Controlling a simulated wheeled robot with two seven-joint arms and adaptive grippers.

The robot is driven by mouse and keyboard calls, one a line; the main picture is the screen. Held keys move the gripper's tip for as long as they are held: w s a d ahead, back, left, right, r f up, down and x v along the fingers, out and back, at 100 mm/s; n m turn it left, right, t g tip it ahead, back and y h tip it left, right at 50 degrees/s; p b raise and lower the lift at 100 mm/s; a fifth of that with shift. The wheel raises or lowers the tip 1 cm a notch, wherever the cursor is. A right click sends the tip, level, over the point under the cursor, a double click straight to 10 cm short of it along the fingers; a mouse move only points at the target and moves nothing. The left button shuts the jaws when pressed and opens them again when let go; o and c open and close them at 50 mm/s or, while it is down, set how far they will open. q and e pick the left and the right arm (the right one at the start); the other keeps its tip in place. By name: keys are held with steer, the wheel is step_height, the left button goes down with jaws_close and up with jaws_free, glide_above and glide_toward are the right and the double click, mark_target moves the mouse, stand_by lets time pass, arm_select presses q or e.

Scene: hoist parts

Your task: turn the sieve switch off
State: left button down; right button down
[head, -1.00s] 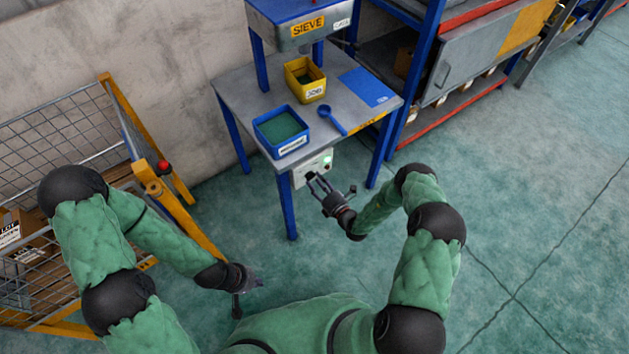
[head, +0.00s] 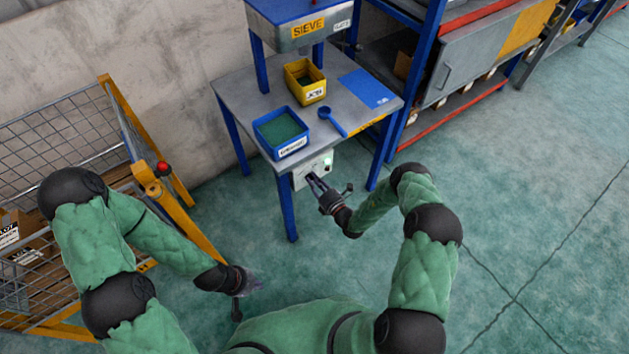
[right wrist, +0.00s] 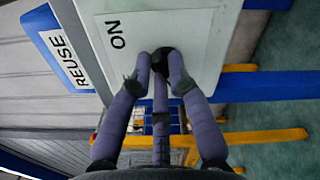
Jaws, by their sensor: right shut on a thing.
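The switch box (head: 303,176) is a pale panel under the front edge of the sieve table, with a small green light (head: 327,160). In the right wrist view the panel (right wrist: 200,32) carries the word ON, turned sideways. My right gripper (head: 311,178) is at the panel's face. In the right wrist view its fingertips (right wrist: 162,78) are shut on the dark switch knob (right wrist: 161,57), which they mostly hide. The knob's exact angle cannot be told. My left gripper (head: 250,284) hangs low, away from the table; its fingers are too unclear to judge.
On the table (head: 235,90) stand a blue bin (head: 262,133) of green material, a yellow bin (head: 311,91) and a blue scoop (head: 332,122), below the sieve (head: 310,35). A wire cage (head: 60,135) stands left. Floor at right is clear.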

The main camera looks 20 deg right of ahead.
steer(key=shift+m, duration=0.3)
steer(key=shift+d+f+m+b, duration=0.15)
steer(key=shift+m+b, duration=0.15)
steer(key=shift+m, duration=2.25)
steer(key=shift+f+m+b, duration=0.15)
steer(key=shift+m+b, duration=0.1)
steer(key=shift+m, duration=2.25)
steer(key=shift+d+f+m+b, duration=0.15)
steer(key=shift+m+b, duration=0.15)
steer(key=shift+m, duration=2.25)
steer(key=shift+a, duration=0.1)
steer(key=c, duration=1.2)
jaws_free()
steer(key=v, duration=1.2)
steer(key=shift+r, duration=0.1)
